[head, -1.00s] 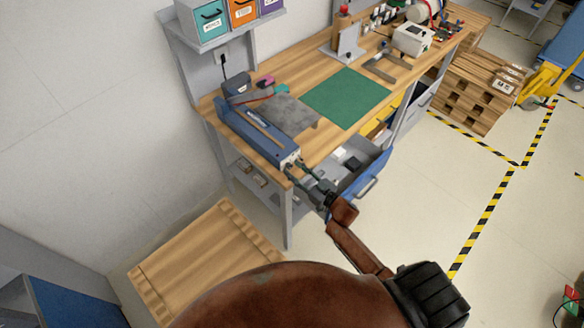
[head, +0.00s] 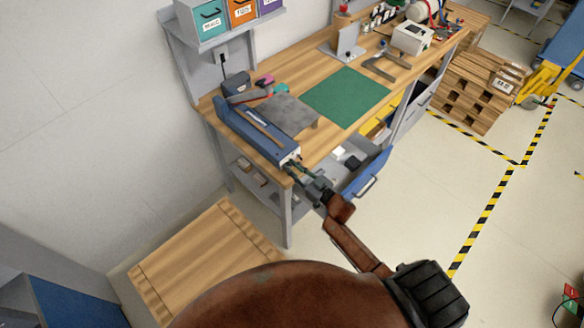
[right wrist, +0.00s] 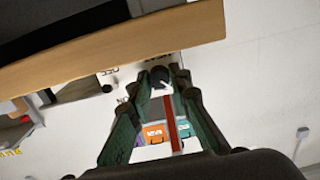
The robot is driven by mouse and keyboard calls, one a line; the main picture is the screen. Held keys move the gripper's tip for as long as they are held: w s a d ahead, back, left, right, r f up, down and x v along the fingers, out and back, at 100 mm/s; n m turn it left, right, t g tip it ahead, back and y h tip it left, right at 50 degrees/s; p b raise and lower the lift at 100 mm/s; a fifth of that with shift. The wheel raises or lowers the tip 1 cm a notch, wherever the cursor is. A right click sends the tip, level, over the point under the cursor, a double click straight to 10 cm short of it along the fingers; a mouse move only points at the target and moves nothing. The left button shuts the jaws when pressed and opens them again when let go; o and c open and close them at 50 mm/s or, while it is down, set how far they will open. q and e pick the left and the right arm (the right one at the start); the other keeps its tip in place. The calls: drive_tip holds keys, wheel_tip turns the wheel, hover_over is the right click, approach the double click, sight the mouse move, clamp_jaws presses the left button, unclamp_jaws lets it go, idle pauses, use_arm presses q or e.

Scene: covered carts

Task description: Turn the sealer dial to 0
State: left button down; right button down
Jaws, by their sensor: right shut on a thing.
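The blue sealer (head: 255,132) lies along the left end of the wooden workbench, with its pale front end face toward the bench's near edge. My right gripper (head: 296,170) reaches up to that end face from the lower right. In the right wrist view, my right gripper (right wrist: 162,90) has its fingers closed around the small dark dial (right wrist: 160,74) on a pale panel with printed marks. The dial's setting cannot be read, as the fingers cover part of the panel. My left gripper is not in view.
A blue-fronted drawer (head: 368,178) stands open right of my right gripper. A green mat (head: 346,97) and a grey plate (head: 287,113) lie on the bench.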

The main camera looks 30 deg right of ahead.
drive_tip(key=n+b, duration=0.1)
drive_tip(key=n, duration=0.4)
drive_tip(key=shift+f, duration=0.1)
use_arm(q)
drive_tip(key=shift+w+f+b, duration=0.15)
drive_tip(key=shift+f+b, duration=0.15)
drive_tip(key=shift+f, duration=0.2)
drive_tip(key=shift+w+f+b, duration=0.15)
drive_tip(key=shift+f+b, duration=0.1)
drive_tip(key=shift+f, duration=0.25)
use_arm(e)
drive_tip(key=shift+n, duration=2)
drive_tip(key=c, duration=1.8)
unclamp_jaws()
drive_tip(key=shift+o, duration=0.2)
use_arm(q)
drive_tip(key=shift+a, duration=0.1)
